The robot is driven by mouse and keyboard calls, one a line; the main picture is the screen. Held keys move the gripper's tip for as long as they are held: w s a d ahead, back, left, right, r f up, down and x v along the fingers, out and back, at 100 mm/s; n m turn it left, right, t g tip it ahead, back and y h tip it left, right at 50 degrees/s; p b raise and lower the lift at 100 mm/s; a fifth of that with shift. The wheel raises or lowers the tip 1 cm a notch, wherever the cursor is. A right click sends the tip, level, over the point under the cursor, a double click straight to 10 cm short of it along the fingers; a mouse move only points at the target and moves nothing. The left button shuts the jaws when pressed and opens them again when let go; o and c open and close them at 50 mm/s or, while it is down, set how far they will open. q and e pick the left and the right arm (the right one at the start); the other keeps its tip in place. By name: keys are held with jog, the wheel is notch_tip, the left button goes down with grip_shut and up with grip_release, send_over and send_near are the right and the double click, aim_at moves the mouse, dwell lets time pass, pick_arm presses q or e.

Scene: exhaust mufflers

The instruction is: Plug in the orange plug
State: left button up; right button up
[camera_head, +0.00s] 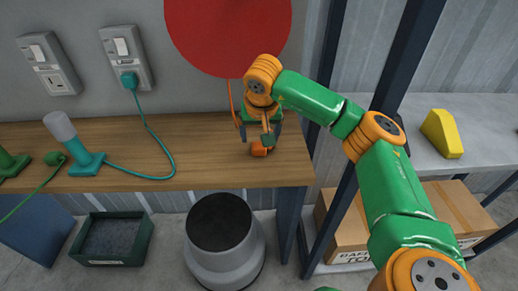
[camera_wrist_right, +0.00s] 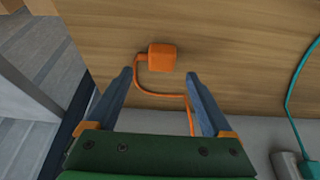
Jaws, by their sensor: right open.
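The orange plug (camera_head: 259,149) lies on the wooden bench top, under my right gripper. It also shows in the right wrist view (camera_wrist_right: 162,57), just beyond the fingertips. Its thin orange cable (camera_wrist_right: 160,93) loops back between the fingers. My right gripper (camera_head: 260,133) points down with its fingers apart and nothing between them but cable. The left wall socket (camera_head: 55,82) sits below a switch and has no plug in it. The right socket plate (camera_head: 122,45) has a teal plug (camera_head: 130,81) in it. My left gripper is out of view.
A teal lamp-like object (camera_head: 77,150) stands on the bench (camera_head: 225,172), its teal cable curving across the top. A red disc (camera_head: 229,30) hangs behind. Below are a dark green crate (camera_head: 114,240) and a grey bin (camera_head: 224,243). Shelf posts stand right.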

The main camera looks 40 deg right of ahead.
aim_at(259, 145)
jog(key=x, duration=0.3)
jog(key=shift+a+f, duration=0.1)
jog(key=shift+f, duration=0.25)
grip_shut()
